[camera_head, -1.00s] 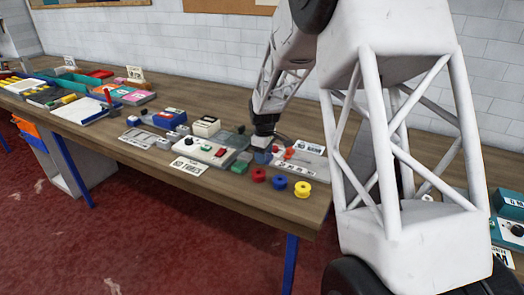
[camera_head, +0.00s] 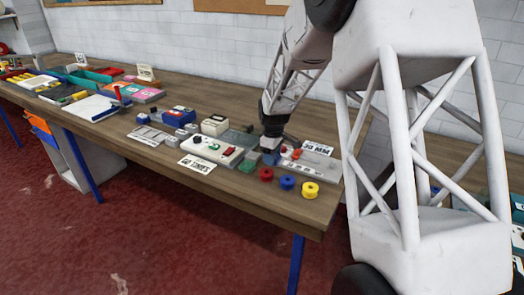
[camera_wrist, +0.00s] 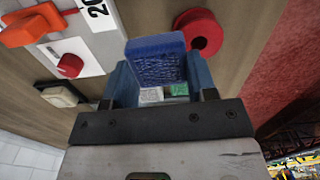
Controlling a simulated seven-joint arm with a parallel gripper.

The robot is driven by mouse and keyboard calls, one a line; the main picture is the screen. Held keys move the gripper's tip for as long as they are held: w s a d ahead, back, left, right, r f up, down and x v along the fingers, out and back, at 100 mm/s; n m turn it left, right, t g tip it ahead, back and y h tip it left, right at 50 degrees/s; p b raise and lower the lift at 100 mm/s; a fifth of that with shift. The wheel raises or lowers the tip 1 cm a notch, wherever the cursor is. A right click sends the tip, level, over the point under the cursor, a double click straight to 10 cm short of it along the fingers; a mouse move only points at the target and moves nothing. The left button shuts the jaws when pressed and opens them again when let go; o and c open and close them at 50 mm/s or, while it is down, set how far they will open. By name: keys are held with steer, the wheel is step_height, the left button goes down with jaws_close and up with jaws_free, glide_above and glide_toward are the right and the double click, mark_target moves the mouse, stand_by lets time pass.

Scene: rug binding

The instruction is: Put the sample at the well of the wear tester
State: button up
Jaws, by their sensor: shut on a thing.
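A blue, rough-textured block, which looks like the sample (camera_wrist: 157,60), sits between the blue fingers of my gripper (camera_wrist: 160,82) in the wrist view. My gripper is shut on it. In the head view my gripper (camera_head: 270,153) is low over the bench, between a white machine and a grey machine. The white machine (camera_head: 212,149), with a red and a green control and a "TIMES" card, appears to be the wear tester. Its well cannot be made out. I cannot tell whether the sample touches anything below.
The grey machine (camera_head: 315,164) with a "20 MM" card and orange lever (camera_wrist: 32,24) is close on the right. Red (camera_head: 266,174), blue (camera_head: 287,183) and yellow (camera_head: 310,190) spools stand near the front edge. Small grey blocks and a blue device (camera_head: 179,116) lie left.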

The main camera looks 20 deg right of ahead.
steer(key=w+a+r+m, duration=0.85)
steer(key=w+r, duration=0.25)
steer(key=w, duration=0.3)
steer(key=w+a+f+n, duration=0.1)
steer(key=w+f+n, duration=0.1)
steer(key=w+n, duration=0.2)
steer(key=w+a+f+n, duration=0.1)
steer(key=w+n, duration=0.3)
steer(key=w, duration=0.7)
steer(key=shift+f, duration=0.8)
steer(key=shift+w, duration=0.1)
steer(key=shift+f, duration=3.15)
steer(key=shift+f, duration=0.1)
